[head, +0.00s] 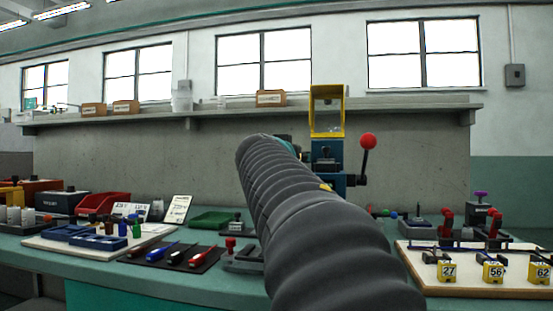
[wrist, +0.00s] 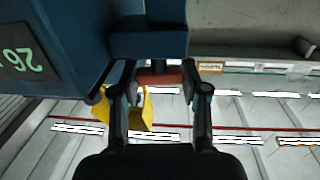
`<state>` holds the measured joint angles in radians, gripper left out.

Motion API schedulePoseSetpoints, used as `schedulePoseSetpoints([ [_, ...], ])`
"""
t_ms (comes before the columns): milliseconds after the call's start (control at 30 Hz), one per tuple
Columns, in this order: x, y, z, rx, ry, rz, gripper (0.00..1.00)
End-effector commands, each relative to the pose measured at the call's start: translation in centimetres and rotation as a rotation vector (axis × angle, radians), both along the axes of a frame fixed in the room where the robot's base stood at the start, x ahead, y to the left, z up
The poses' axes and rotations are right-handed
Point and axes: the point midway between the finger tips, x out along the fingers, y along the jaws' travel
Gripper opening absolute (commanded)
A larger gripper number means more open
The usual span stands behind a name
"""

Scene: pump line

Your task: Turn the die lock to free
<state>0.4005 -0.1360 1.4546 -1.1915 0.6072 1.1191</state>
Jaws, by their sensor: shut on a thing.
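A blue press (head: 326,160) with a yellow guard (head: 327,110) stands on the bench behind my arm. A lever with a red ball (head: 368,141) rises at its right. In the wrist view the blue press body (wrist: 150,45) fills the upper left, with a display reading 26 (wrist: 17,60) on its side. My gripper (wrist: 160,78) is shut on a short red-brown handle (wrist: 158,73) against the blue body. I cannot tell for sure that this handle is the die lock, nor read its position. In the head view my arm hides my gripper and the press's lower left.
A dark mat with screwdrivers (head: 172,255) and a red bin (head: 105,203) lie left of my arm. A white board with yellow numbered tags (head: 494,271) lies at the right. A shelf (head: 230,113) runs along the wall behind.

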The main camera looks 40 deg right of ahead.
Motion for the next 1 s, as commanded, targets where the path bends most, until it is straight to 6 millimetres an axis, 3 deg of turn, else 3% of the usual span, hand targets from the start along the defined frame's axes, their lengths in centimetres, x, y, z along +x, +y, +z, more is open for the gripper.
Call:
schedulePoseSetpoints([
  [400, 0.04, 0.00, 0.09, -0.002, -0.001, 0.105, 0.10],
  [867, 0.07, 0.02, 0.07, -0.001, -0.001, 0.112, 0.10],
  [900, 0.07, 0.02, 0.07, -0.001, -0.001, 0.112, 0.55],
  [967, 0.07, 0.02, 0.06, -0.001, -0.001, 0.112, 0.70],
  [1000, 0.07, 0.01, 0.05, -0.001, -0.001, 0.112, 0.71],
])
